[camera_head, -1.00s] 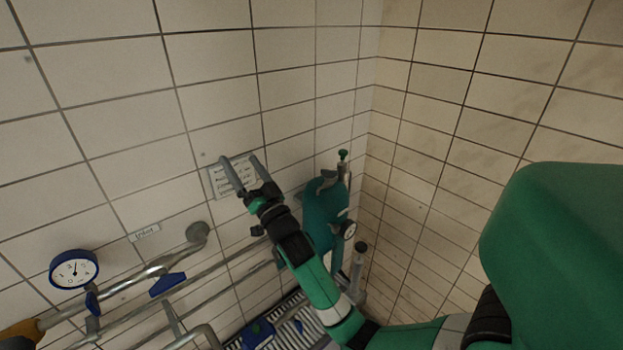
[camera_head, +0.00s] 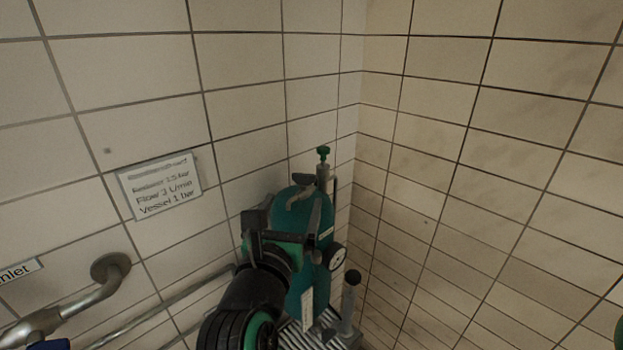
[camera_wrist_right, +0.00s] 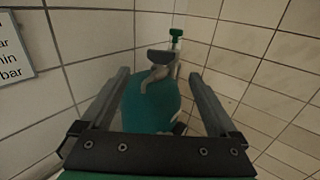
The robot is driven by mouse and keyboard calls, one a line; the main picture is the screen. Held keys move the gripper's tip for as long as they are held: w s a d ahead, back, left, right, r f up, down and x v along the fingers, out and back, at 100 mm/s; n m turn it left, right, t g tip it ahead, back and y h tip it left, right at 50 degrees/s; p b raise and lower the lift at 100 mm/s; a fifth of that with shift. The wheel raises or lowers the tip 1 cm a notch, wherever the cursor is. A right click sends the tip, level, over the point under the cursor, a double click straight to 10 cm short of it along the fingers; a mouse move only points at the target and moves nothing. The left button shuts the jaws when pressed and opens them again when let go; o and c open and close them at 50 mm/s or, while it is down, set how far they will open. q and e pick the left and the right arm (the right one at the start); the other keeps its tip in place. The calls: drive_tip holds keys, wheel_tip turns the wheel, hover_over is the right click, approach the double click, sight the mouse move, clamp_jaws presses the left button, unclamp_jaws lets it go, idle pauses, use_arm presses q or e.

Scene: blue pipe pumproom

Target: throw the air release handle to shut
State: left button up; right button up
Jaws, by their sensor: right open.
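The teal vessel (camera_head: 313,268) stands in the corner. A small grey lever (camera_head: 300,194) with a bent end sits at its top; I take it for the air release handle. The lever also shows in the right wrist view (camera_wrist_right: 157,75), between and beyond the fingertips. Beside it rises a thin fitting with a green knob (camera_head: 323,153). My right gripper (camera_head: 283,214) is open and empty, in front of the vessel's upper part, hiding some of it. It shows in the wrist view (camera_wrist_right: 160,74) with fingers wide apart. No contact with the lever shows. My left gripper is out of view.
A round gauge (camera_head: 337,257) sits on the vessel's right side, with a grey upright pipe (camera_head: 349,296) beyond it. Tiled walls close in behind and right. A sign (camera_head: 159,186) and grey pipes (camera_head: 103,283) are on the left wall.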

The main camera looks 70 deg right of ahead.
sight(303, 179)
drive_tip(key=p+x, duration=0.1)
drive_tip(key=x, duration=0.9)
drive_tip(key=shift+d, duration=0.4)
drive_tip(key=c, duration=1.4)
